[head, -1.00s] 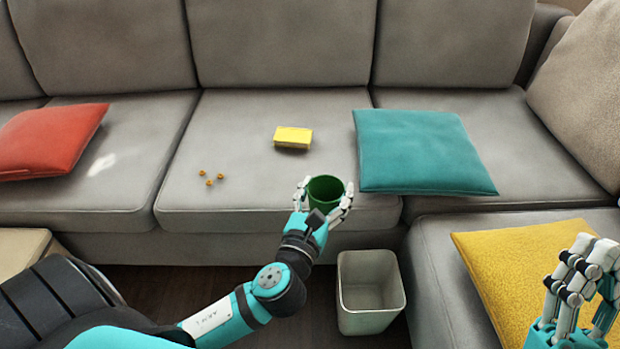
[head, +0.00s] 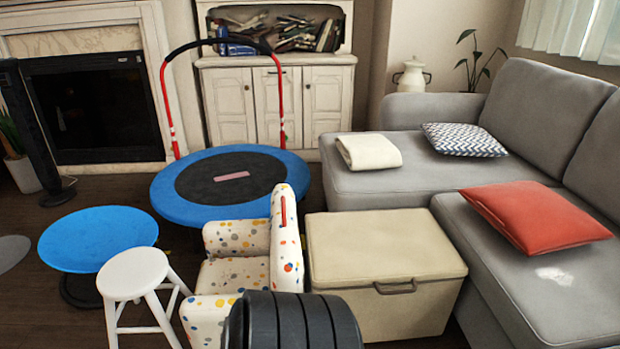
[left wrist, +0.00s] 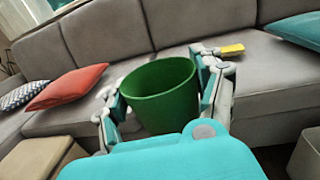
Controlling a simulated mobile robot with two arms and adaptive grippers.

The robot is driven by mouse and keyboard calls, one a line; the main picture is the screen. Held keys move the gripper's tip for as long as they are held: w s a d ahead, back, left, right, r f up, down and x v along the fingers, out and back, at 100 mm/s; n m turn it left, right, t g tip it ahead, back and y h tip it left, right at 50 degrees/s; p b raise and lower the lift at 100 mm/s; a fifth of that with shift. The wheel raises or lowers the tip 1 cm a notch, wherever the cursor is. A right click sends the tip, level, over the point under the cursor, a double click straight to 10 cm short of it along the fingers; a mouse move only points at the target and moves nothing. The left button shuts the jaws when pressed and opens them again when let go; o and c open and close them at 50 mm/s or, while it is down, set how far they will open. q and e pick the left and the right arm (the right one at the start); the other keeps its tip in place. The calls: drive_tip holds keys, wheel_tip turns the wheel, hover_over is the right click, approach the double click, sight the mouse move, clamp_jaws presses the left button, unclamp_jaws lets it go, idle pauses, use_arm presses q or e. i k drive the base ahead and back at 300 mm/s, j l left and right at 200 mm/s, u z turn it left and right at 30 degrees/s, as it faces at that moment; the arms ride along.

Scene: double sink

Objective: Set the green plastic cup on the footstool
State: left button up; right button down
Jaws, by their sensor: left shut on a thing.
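The green plastic cup (left wrist: 160,103) is upright in the left wrist view, between the fingers of my left gripper (left wrist: 161,92), which is shut on it in front of the sofa. Its inside shows no contents. In the head view neither the cup nor my grippers show. I cannot tell for sure which thing is the footstool: a white stool (head: 134,272) with a round seat stands at the lower left, and a beige box-like seat (head: 385,245) with a handle stands beside the sofa. Both tops are bare.
A dotted child's armchair (head: 240,268) stands between the white stool and the beige box. A blue round table (head: 98,238) and a trampoline (head: 172,202) with a red-legged bar stand behind. A red pillow (head: 535,217) lies on the sofa (head: 570,290). Dark floor shows at the left.

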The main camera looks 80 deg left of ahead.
sight(354, 246)
drive_tip(key=u, duration=0.4)
drive_tip(key=i+j+u, duration=0.1)
drive_tip(key=u, duration=0.75)
drive_tip(key=i+u, duration=0.1)
drive_tip(key=u, duration=0.75)
drive_tip(key=i, duration=0.05)
